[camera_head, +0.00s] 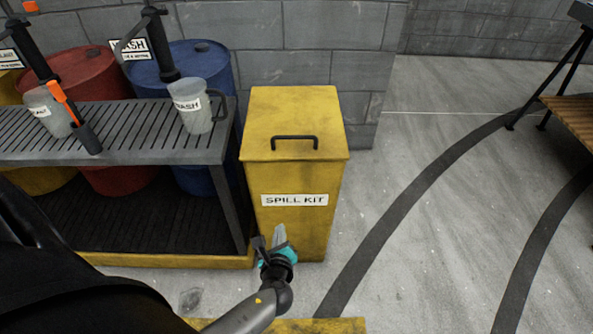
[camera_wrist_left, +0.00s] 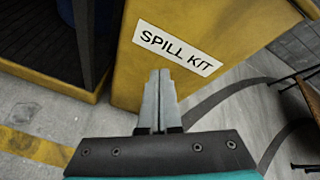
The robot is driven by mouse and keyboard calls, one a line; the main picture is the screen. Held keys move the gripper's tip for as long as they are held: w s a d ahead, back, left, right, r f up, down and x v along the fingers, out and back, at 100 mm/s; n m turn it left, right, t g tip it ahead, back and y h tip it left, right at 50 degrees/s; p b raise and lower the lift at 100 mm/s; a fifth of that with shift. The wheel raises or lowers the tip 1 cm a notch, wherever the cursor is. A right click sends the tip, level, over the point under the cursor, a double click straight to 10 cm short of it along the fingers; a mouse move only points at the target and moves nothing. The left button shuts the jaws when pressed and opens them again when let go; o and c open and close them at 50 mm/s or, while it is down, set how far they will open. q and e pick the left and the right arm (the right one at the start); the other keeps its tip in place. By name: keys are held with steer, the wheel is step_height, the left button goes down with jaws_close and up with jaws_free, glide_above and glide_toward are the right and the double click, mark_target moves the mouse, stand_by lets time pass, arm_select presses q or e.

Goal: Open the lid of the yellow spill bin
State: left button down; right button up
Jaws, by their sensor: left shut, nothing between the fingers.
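The yellow spill bin (camera_head: 291,220) stands upright on the floor, with a white "SPILL KIT" label on its front. Its lid (camera_head: 272,110) is closed and has a dark bar handle (camera_head: 295,139) near the front edge. My left gripper (camera_head: 279,232) is shut and empty in front of the bin's lower front, below the label and well below the handle. In the left wrist view the shut fingers (camera_wrist_left: 158,85) point at the bin's front (camera_wrist_left: 135,75); whether they touch it I cannot tell. My right gripper is not in view.
A grey slatted bench (camera_head: 110,140) over a yellow-edged tray stands left of the bin, with jugs (camera_head: 189,108) on top. Red (camera_head: 85,72) and blue (camera_head: 190,58) drums stand behind it. A block wall (camera_head: 330,40) is behind the bin. Open floor (camera_head: 425,220) lies to the right.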

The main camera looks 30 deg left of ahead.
arm_select(q)
steer(key=w+r+m+t+y+b, duration=0.2)
steer(key=w+r+m+t+b, duration=0.1)
steer(key=w+r, duration=0.15)
steer(key=m+t+y+b, duration=0.2)
steer(key=m+t+b, duration=0.1)
steer(key=m+b, duration=0.1)
glide_toward(294, 158)
steer(key=r, duration=0.2)
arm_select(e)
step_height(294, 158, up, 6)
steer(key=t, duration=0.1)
arm_select(q)
steer(key=shift+n, duration=0.3)
steer(key=b+x, duration=0.1)
steer(key=x, duration=0.7)
steer(key=shift+w+a, duration=0.1)
steer(key=shift+w, duration=0.05)
steer(key=shift+b+x, duration=0.35)
steer(key=shift+x, duration=0.5)
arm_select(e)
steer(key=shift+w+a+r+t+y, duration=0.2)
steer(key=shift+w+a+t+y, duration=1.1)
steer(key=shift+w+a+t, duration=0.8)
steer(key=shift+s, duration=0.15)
arm_select(q)
steer(key=shift+r, duration=0.15)
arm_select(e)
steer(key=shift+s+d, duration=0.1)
